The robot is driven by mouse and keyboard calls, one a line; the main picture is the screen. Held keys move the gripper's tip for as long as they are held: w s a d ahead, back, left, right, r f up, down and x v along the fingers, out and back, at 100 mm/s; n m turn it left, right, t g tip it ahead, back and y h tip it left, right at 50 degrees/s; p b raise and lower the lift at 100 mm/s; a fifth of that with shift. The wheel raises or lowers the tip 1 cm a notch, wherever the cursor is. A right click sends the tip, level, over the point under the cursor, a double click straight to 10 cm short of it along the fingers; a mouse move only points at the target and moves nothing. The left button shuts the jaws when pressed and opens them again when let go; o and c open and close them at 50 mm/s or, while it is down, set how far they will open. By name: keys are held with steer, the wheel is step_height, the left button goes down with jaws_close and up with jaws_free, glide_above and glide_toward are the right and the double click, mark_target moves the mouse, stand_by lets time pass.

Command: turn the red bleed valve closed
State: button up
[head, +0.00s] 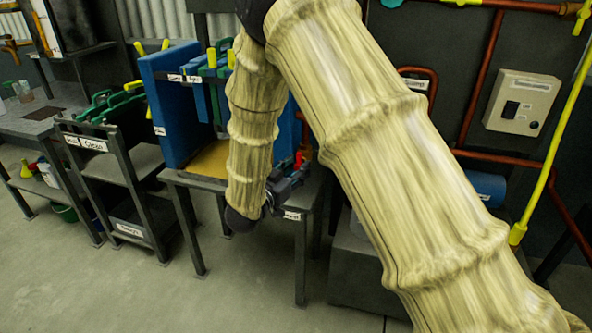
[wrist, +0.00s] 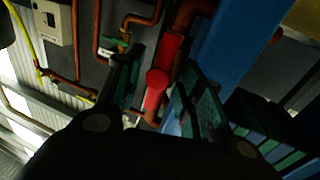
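The red bleed valve (wrist: 157,82) shows in the wrist view as a red, rounded handle on copper pipework. In the head view a small red part (head: 298,159) shows just above my gripper (head: 290,184), at the right end of the blue press. In the wrist view my gripper (wrist: 160,68) is open, with one finger to the left of the red handle and one to its right. A gap shows on the left side. I cannot tell whether the right finger touches it. The valve's lower part is partly hidden.
Blue press plates (head: 172,105) stand close beside the valve. A grey control box (head: 521,102), copper pipes and a yellow pipe (head: 541,190) are on the dark wall to the right. A shelf rack (head: 125,165) stands left. The floor in front (head: 150,290) is clear.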

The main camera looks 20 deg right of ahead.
jaws_close()
steer(key=shift+m, duration=0.3)
steer(key=m+y+p, duration=0.1)
steer(key=m, duration=0.2)
steer(key=shift+r, duration=0.2)
steer(key=m+y, duration=0.1)
steer(key=m, duration=0.3)
steer(key=shift+d, duration=0.1)
steer(key=m+y+b, duration=0.1)
steer(key=m, duration=0.2)
steer(key=shift+d+m+y, duration=0.1)
steer(key=shift+m+y, duration=0.2)
steer(key=shift+y, duration=0.1)
steer(key=m+y+b, duration=0.1)
steer(key=m+b, duration=0.1)
steer(key=m, duration=0.1)
steer(key=shift+d+r+m+t+b, duration=0.1)
steer(key=shift+m+t+b, duration=0.2)
steer(key=shift+m+b, duration=0.1)
stand_by(0.3)
